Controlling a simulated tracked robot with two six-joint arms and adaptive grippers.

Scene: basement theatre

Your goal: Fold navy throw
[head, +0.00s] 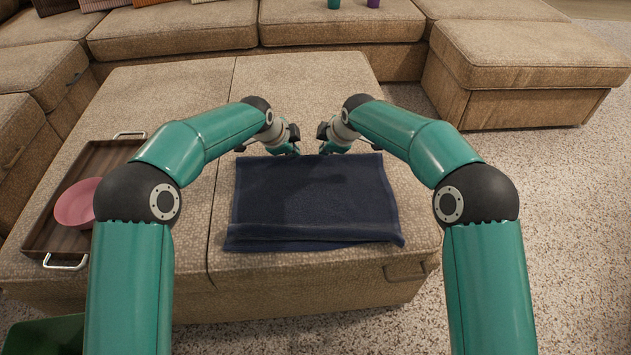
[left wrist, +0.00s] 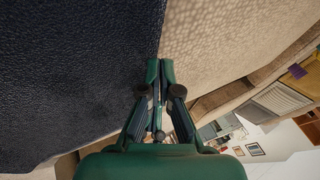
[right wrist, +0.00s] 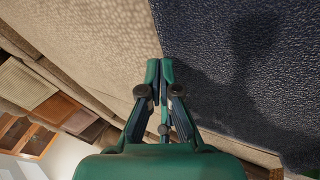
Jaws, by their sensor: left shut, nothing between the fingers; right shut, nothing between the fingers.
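The navy throw (head: 312,200) lies on the tan ottoman, spread as a roughly rectangular piece with a narrow folded or overlapping strip along its near edge. My left gripper (head: 292,151) is shut and empty at the throw's far edge. In the left wrist view the gripper (left wrist: 160,70) points along the border between the navy throw (left wrist: 75,70) and the ottoman. My right gripper (head: 324,151) is shut and empty at the same far edge, a little to the right. The right wrist view shows its closed fingers (right wrist: 159,70) beside the throw (right wrist: 235,75).
The ottoman (head: 190,88) has free room beyond the throw. A dark wooden tray (head: 52,225) with a pink bowl (head: 76,203) lies to the left. A sectional sofa (head: 175,35) stands behind, with two cups on it. A green bin (head: 45,338) is at the lower left.

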